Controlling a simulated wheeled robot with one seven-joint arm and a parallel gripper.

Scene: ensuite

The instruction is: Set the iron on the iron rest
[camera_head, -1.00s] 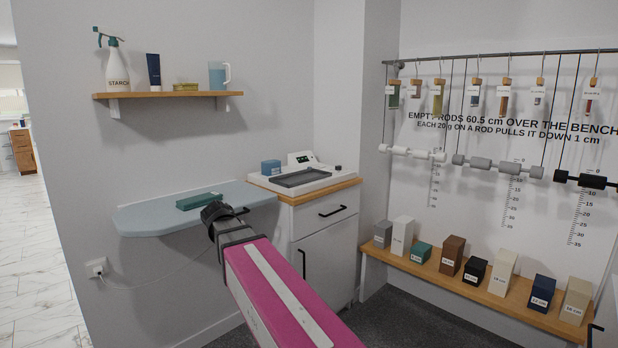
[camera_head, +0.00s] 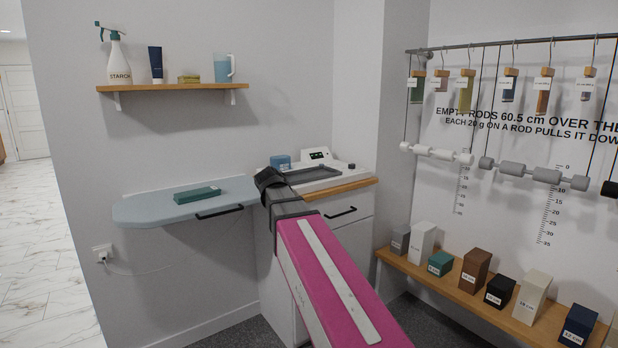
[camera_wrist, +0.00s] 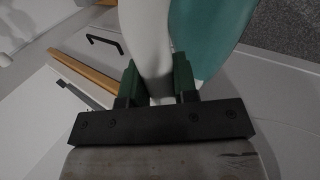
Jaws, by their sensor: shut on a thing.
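My gripper (camera_wrist: 157,80) has two dark green fingers closed on a white, rounded part of the iron (camera_wrist: 146,35) in the wrist view. A broad teal part (camera_wrist: 208,45) lies beside and behind it, apparently of the same iron. In the head view the fingers and iron are hidden behind my dark wrist, which is in front of the counter's left end. The likely iron rest is a dark grey plate (camera_head: 311,174) in a white unit (camera_head: 325,184) on the counter. I cannot see the iron touching it.
A pale blue ironing board (camera_head: 150,211) holds a flat teal block (camera_head: 197,195). A wall outlet (camera_head: 102,252) has a pale cord running right. A small blue box (camera_head: 281,162) stands behind the plate. A shelf (camera_head: 170,88) hangs above; a bench (camera_head: 455,283) with blocks stands right.

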